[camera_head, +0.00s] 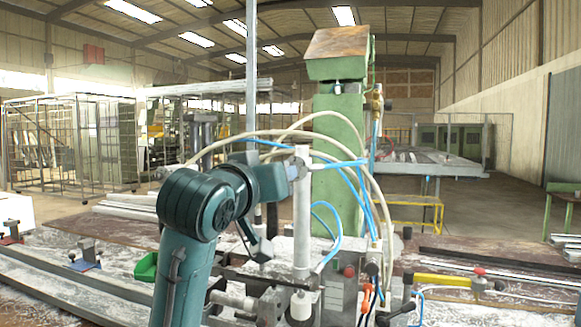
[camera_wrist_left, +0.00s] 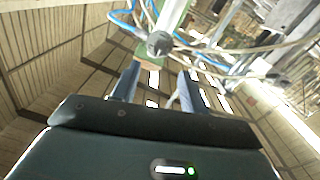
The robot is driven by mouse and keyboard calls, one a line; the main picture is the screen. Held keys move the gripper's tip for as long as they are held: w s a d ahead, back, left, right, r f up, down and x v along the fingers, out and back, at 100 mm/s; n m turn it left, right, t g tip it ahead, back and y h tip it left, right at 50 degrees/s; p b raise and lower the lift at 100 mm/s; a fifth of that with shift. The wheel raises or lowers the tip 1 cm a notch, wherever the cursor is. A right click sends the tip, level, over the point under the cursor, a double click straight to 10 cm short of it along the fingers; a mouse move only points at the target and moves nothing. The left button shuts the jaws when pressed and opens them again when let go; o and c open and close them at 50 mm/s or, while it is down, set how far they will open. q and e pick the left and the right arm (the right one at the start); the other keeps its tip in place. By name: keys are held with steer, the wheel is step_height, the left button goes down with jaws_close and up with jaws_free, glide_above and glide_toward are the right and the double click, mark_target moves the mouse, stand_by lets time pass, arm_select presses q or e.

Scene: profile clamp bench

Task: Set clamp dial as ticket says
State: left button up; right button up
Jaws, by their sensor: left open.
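The clamp machine (camera_head: 340,195) stands right of centre in the head view, with a green column, pale hoses and blue tubes. My left arm reaches up in front of it, and its wrist end is beside a white upright cylinder. The left gripper's fingers cannot be clearly made out there. In the left wrist view my left gripper (camera_wrist_left: 160,76) is open, with nothing seen between its fingers. A round grey part (camera_wrist_left: 158,43) on a green post shows beyond the fingertips; I cannot tell whether it is the dial. No readable dial or ticket shows. My right gripper is out of view.
A green bin (camera_head: 146,267) sits left of my arm. Metal profiles lie along the bench's left side. Hoses and tubes loop close to my wrist.

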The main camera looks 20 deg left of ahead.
arm_select(q)
steer(key=w+p, duration=0.2)
steer(key=w, duration=0.6)
steer(key=shift+w+d, duration=0.2)
steer(key=shift+w, duration=0.15)
jaws_close()
steer(key=shift+m, duration=0.3)
steer(key=m, duration=1.1)
steer(key=shift+d, duration=0.1)
steer(key=shift+f+m, duration=0.1)
steer(key=shift+m, duration=0.2)
